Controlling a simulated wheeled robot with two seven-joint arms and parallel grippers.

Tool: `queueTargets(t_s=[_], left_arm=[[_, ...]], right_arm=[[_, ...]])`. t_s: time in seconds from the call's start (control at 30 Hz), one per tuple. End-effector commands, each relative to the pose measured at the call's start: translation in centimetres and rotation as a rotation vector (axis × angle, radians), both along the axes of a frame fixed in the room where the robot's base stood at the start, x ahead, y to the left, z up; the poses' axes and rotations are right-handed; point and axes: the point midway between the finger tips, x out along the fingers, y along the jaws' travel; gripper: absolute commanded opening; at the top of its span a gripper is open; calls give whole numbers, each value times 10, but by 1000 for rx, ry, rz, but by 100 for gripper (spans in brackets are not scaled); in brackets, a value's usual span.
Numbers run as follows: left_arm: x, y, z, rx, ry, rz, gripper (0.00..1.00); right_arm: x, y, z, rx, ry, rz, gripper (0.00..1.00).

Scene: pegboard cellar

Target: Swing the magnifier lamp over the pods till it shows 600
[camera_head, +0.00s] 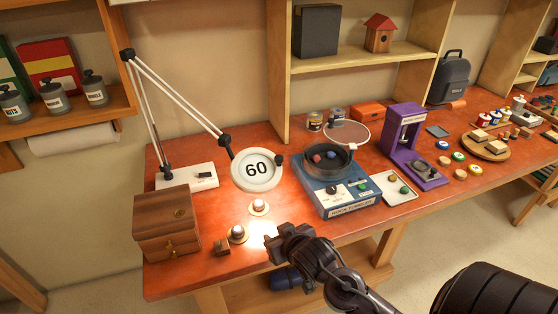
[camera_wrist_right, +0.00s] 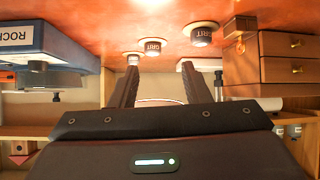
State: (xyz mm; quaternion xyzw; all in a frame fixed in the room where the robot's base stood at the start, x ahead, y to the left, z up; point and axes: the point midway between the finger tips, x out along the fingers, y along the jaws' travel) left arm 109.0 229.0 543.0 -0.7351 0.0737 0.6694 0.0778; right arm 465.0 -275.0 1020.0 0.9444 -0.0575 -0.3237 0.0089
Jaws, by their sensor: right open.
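The magnifier lamp (camera_head: 175,90) stands at the left of the red-brown bench on a white base (camera_head: 188,177). Its white round head (camera_head: 256,169) hangs low and reads 60. In the right wrist view, two pods marked GRIT (camera_wrist_right: 152,47) (camera_wrist_right: 200,38) show beyond my fingers. My right gripper (camera_head: 278,240) is open and empty, to the right of the front pod and below the lamp head. My left gripper is out of view.
A blue rock tumbler (camera_head: 345,198) stands to the right, with a tray (camera_head: 393,188) and a purple press (camera_head: 412,145) beyond. The bench's front edge is near my right arm.

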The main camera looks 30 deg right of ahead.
Motion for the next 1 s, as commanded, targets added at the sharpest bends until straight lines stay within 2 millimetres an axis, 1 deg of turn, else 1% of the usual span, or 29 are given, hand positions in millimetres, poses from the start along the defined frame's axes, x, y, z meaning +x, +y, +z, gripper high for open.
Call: queueTargets(t_s=[0.03,0.13,0.2,0.3,0.4,0.53,0.67,1.0], left_arm=[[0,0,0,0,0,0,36],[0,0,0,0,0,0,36],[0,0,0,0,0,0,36],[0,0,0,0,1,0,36],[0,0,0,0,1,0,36],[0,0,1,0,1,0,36],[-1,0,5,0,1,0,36],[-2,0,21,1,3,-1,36]], right_arm=[[13,-12,6,-8,-64,-12,43],[39,-37,23,-12,-224,-31,43],[57,-56,38,-15,-344,-34,43],[74,-78,61,-19,-492,-23,43],[84,-92,78,-20,-593,-8,43],[90,-99,90,-19,-654,8,43],[100,-101,93,-18,-663,9,43],[147,-106,93,-18,-661,7,43]])
